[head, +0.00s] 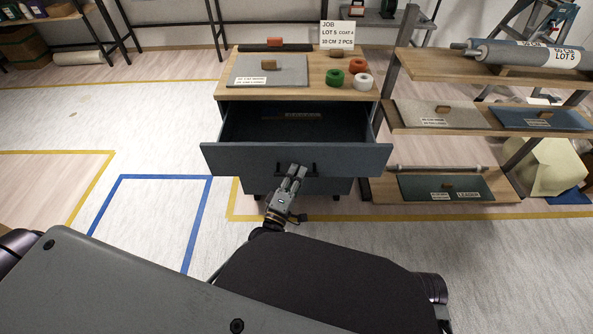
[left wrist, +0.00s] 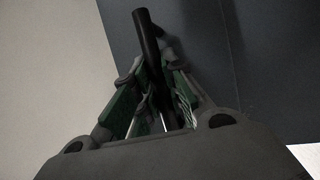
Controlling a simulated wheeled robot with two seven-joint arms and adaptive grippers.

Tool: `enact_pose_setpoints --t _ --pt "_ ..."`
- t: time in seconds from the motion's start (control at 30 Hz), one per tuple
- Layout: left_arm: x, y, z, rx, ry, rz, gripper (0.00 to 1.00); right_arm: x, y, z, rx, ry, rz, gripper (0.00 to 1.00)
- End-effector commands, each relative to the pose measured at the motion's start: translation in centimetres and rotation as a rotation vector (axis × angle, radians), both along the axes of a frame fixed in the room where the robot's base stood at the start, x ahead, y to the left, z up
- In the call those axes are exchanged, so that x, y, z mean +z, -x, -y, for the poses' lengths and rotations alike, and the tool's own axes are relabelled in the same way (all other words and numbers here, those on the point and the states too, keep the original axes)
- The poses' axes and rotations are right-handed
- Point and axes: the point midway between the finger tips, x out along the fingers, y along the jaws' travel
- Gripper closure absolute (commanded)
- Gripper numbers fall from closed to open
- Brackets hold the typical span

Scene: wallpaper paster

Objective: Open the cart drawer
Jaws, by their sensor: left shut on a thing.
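The cart (head: 232,96) has a wooden top and dark grey sides. Its upper drawer (head: 230,158) is pulled well out, and its inside shows, with a small long item (head: 291,115) at the back. My left gripper (head: 295,173) is at the drawer front, shut on the dark bar handle (head: 314,168). In the left wrist view the handle (left wrist: 150,45) runs between the fingers (left wrist: 158,95), with the dark drawer front (left wrist: 230,60) behind it. My right gripper is not in view.
On the cart top lie a grey sheet (head: 280,76), tape rolls (head: 335,78) and a job card (head: 338,34). A wooden shelf rack (head: 430,65) with rolls and sheets stands close at the right. Floor at the left is open, marked with blue tape (head: 122,200).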

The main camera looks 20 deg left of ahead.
Motion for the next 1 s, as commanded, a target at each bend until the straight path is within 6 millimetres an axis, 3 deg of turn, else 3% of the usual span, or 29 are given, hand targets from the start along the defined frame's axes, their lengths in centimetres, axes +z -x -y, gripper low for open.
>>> enact_pose_setpoints --t 0.2,0.23,0.4,1.0 --pt "-0.22 0.05 0.07 -0.001 -0.002 -0.004 1.0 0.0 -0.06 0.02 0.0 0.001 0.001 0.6" --pt "-0.22 0.04 0.07 -0.001 -0.002 -0.004 0.86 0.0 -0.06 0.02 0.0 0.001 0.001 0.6" --pt "-0.16 0.02 0.04 -0.001 -0.002 -0.003 0.65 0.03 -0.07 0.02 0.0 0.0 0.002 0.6" --pt "-0.25 0.76 -0.09 -0.001 -0.001 -0.001 0.65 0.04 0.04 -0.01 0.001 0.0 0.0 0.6"
